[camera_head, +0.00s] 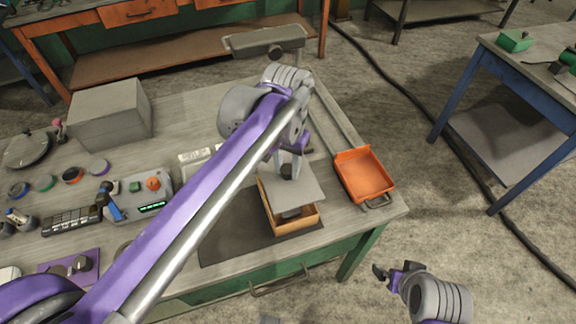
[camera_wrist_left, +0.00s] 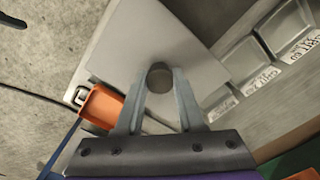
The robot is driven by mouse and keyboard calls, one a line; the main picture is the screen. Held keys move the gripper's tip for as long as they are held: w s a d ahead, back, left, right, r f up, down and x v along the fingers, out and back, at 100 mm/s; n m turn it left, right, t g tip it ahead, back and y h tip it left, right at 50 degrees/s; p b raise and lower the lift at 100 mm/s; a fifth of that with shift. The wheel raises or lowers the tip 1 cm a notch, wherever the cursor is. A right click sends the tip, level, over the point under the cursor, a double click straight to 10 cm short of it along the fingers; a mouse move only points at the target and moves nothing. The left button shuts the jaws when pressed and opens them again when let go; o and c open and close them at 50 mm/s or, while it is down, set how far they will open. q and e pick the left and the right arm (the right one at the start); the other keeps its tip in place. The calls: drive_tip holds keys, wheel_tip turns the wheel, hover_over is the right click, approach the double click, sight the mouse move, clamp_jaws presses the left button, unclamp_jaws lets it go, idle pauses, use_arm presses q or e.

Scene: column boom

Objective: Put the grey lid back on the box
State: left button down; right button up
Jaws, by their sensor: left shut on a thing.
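The grey lid (camera_head: 308,187) is a flat square plate with a dark round knob (camera_wrist_left: 160,77). My left gripper (camera_head: 290,170) is shut on this knob, with one finger on each side in the left wrist view. The lid is over the open wooden box (camera_head: 296,226) near the table's front right. The box's front wall and dark inside show below the lid, which looks raised and not flush with the rim. In the left wrist view the lid (camera_wrist_left: 190,50) hides the box. My right gripper (camera_head: 384,272) is off the table at lower right; its jaw state is unclear.
An orange tray (camera_head: 364,174) stands right of the box. A dark mat (camera_head: 225,243) lies under and left of it. Labelled bins (camera_wrist_left: 285,35) show in the wrist view.

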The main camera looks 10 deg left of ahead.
sight(287, 179)
use_arm(q)
drive_tip(key=shift+a+f+b, duration=0.15)
drive_tip(key=shift+f+b, duration=0.3)
drive_tip(key=shift+f, duration=0.3)
wheel_tip(287, 179, down, 3)
drive_tip(key=shift+f+b, duration=0.1)
drive_tip(key=shift+b, duration=1.05)
drive_tip(key=shift+f+b, duration=0.5)
drive_tip(key=shift+f, duration=0.45)
drive_tip(key=shift+f, duration=0.55)
idle(0.3)
drive_tip(key=shift+c, duration=2.2)
unclamp_jaws()
